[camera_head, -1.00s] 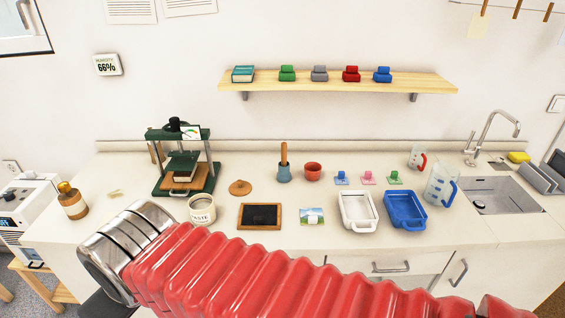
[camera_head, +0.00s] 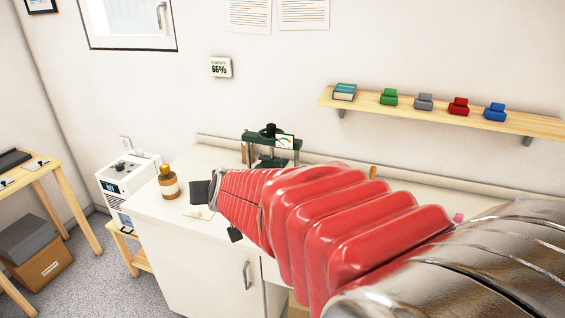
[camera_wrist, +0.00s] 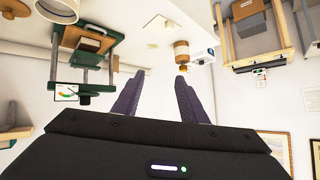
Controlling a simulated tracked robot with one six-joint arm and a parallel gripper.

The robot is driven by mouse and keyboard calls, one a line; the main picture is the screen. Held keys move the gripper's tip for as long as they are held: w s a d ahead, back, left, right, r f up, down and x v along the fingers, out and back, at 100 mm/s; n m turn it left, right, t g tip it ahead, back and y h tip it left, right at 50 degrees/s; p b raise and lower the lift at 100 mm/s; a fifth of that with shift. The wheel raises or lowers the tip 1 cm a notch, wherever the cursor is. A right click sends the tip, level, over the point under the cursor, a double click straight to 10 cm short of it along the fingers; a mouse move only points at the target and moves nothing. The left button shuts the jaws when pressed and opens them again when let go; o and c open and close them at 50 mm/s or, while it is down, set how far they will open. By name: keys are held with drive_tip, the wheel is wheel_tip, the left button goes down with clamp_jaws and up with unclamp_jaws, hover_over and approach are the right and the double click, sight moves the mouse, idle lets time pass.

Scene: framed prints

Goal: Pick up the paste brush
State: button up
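A wooden handle tip (camera_head: 373,172), probably the paste brush, shows just above my red arm in the head view. The blue-grey pot it stood in earlier is hidden behind the arm. The handle is not seen in the wrist view. My gripper (camera_wrist: 160,77) is open, its two dark fingers apart with nothing between them. It is over the counter's left end, near the brown bottle (camera_head: 169,182) and well left of the handle. The bottle also shows upside down in the wrist view (camera_wrist: 181,55).
The green press (camera_head: 271,145) stands behind my arm. A white jar (camera_wrist: 60,8) is near the press in the wrist view. A shelf (camera_head: 440,112) with coloured blocks is on the wall. A white appliance (camera_head: 128,174) is left of the counter (camera_head: 190,265). My arm hides most of the counter.

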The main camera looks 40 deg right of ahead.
drive_tip(key=w+d+f+m+h, duration=0.25)
drive_tip(key=d+m+h, duration=0.2)
drive_tip(key=d, duration=1.05)
drive_tip(key=m+g+h, duration=0.8)
drive_tip(key=g+h, duration=0.2)
drive_tip(key=g, duration=0.1)
approach(372, 173)
drive_tip(key=d, duration=0.1)
drive_tip(key=shift+s+d+f, duration=0.1)
drive_tip(key=shift+f, duration=0.05)
drive_tip(key=shift+d, duration=0.1)
drive_tip(key=d, duration=0.8)
drive_tip(key=shift+d, duration=0.25)
